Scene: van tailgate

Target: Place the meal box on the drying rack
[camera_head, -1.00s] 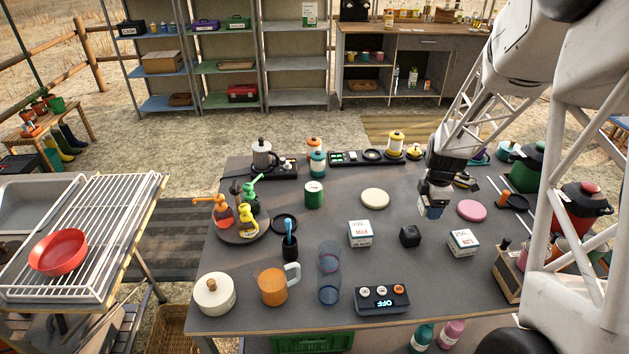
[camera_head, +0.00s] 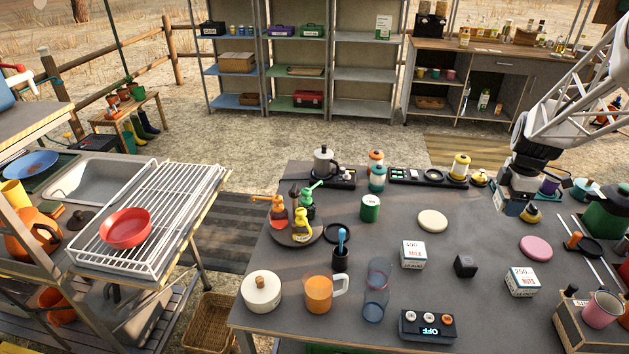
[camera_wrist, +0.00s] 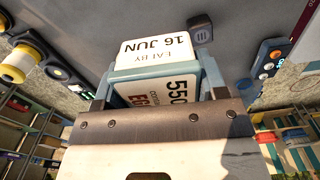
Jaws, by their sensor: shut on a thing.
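My gripper (camera_head: 514,202) is shut on the meal box (camera_wrist: 155,50), a pale box with a blue edge and printing that reads "EAT BY 16 JUN" and "550". In the head view the meal box (camera_head: 507,209) is small and partly hidden by my gripper, over the table's far right part. In the wrist view it sits between the two fingers. The drying rack (camera_head: 187,205) is a white wire rack at the left, beside the sink, far from my gripper. A red bowl (camera_head: 125,228) stands on its left part; its right part is bare.
A floor gap separates table and rack. A wicker basket (camera_head: 208,322) stands low there.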

